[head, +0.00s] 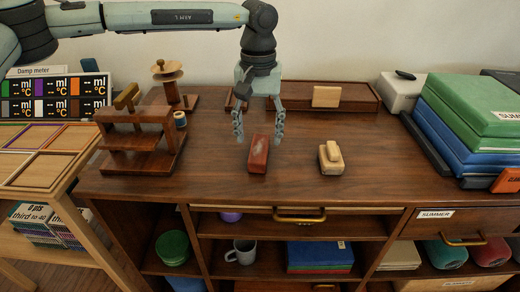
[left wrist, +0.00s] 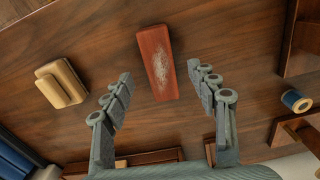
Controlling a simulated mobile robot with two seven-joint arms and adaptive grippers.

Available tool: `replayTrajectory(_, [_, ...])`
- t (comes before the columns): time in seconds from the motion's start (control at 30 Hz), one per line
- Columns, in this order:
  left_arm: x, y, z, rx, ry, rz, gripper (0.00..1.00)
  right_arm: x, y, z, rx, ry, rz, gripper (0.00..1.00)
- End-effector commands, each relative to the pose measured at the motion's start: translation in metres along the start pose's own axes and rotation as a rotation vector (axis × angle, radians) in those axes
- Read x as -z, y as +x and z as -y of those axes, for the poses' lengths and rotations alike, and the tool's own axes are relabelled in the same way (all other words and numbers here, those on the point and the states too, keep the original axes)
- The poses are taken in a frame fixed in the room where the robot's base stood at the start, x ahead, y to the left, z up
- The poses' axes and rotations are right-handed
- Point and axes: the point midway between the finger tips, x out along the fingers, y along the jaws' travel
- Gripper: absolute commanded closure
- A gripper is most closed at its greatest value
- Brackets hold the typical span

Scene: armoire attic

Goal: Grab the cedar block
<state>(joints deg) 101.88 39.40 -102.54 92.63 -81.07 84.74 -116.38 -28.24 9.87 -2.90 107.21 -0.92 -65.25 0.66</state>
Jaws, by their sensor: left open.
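A reddish-brown oblong block (head: 258,156) with a pale scuffed patch lies on the brown wooden top of the cabinet. It also shows in the left wrist view (left wrist: 157,62). A pale tan wooden block (head: 331,160) with a smaller raised piece on top lies to its right; it is at the left in the left wrist view (left wrist: 61,84). No label shows which is cedar; the reddish one has a cedar-like colour. My left gripper (head: 259,139) is open and empty, pointing down, with its fingers above and just behind the reddish block. My right gripper is out of view.
A small wooden stepped stand (head: 143,140) and a blue spool (head: 180,119) are at the left. A long dark wooden box (head: 350,97) lies at the back. Stacked green and blue boxes (head: 470,115) fill the right. The cabinet top around both blocks is clear.

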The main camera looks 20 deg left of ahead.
Motion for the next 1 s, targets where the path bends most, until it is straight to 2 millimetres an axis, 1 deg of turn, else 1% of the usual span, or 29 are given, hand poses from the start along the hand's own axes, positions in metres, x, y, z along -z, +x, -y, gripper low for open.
replayTrajectory(0.1, [0.003,0.018,0.000,0.002,0.000,0.002,0.41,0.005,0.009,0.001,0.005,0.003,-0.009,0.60])
replayTrajectory(0.23, [0.003,0.034,0.000,0.001,0.000,0.002,0.41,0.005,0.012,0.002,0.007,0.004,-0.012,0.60])
replayTrajectory(0.33, [0.003,0.039,0.000,0.000,0.000,0.001,0.41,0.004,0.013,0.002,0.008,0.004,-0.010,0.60])
replayTrajectory(0.53, [0.003,0.040,0.000,0.000,-0.001,0.001,0.41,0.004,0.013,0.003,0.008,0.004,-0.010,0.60])
replayTrajectory(0.9, [0.003,0.039,0.000,-0.001,-0.001,0.001,0.87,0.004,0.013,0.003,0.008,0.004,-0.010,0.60])
replayTrajectory(0.97, [0.003,0.039,0.000,-0.001,-0.001,0.000,0.95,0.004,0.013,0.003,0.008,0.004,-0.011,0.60])
replayTrajectory(1.0, [0.003,0.039,0.000,-0.001,-0.001,0.000,0.96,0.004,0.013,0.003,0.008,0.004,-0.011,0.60])
